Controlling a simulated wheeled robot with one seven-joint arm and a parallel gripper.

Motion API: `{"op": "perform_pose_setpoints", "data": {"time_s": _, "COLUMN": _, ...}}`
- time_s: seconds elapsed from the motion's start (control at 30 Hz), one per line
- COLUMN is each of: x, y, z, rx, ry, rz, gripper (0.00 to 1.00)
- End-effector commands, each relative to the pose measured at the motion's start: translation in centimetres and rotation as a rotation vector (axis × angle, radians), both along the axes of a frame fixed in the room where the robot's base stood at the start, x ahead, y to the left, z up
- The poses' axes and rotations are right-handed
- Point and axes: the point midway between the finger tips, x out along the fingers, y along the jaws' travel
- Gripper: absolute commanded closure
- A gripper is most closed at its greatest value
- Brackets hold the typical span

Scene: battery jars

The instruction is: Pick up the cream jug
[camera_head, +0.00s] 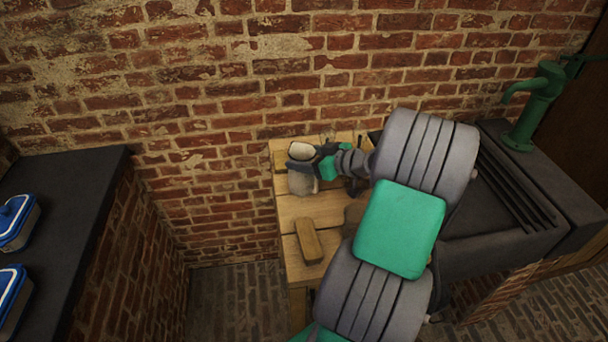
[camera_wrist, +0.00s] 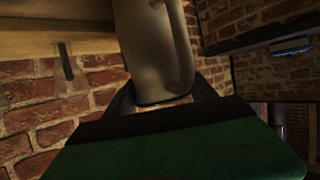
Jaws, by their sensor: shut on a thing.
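The cream jug (camera_head: 302,185) is at the left end of the wooden table (camera_head: 312,208) in the head view, with its pale opening facing up. My gripper (camera_head: 309,157) reaches it from the right and is shut on it near its upper part. In the wrist view the jug (camera_wrist: 152,50) is a dull beige shape, slightly tilted in the picture, between my two dark fingers (camera_wrist: 163,103). My gripper hides part of the jug in the head view. I cannot tell whether its base touches the table.
A wooden block (camera_head: 309,241) lies on the table in front of the jug. A dark stone sink (camera_head: 505,240) with a green pump (camera_head: 538,108) stands at right. A brick wall (camera_head: 220,110) is close behind. At left, a dark counter (camera_head: 75,200) holds blue-lidded containers (camera_head: 15,222).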

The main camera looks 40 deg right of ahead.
Motion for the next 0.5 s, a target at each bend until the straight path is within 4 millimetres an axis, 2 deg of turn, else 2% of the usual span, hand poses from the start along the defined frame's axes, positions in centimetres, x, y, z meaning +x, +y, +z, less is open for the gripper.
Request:
{"op": "perform_pose_setpoints", "data": {"time_s": 0.03, "x": -0.01, "y": 0.02, "z": 0.00, "rx": 0.000, "ry": 0.000, "rz": 0.000, "gripper": 0.63}}
{"op": "perform_pose_setpoints", "data": {"time_s": 0.5, "x": -0.01, "y": 0.03, "z": 0.00, "rx": 0.000, "ry": 0.000, "rz": 0.001, "gripper": 1.00}}
